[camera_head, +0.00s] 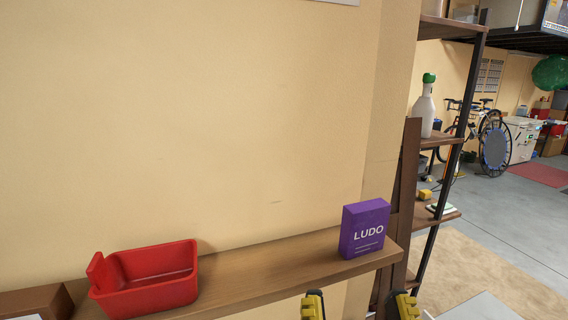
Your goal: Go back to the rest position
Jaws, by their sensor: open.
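My gripper (359,306) shows at the bottom edge, right of centre. Its two yellow-and-black fingertips are wide apart with nothing seen between them. It is in front of and below the wooden shelf (270,282). A purple LUDO box (363,229) stands upright on the right end of that shelf, above the gripper in the picture and apart from it. The rest of the gripper and the arm are out of view.
A red open bin (150,285) sits on the left part of the shelf. A dark shelving rack (408,200) stands to the right, holding a white bottle with a green cap (425,108). Open floor (510,215) lies farther right, with a bicycle (470,125) behind.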

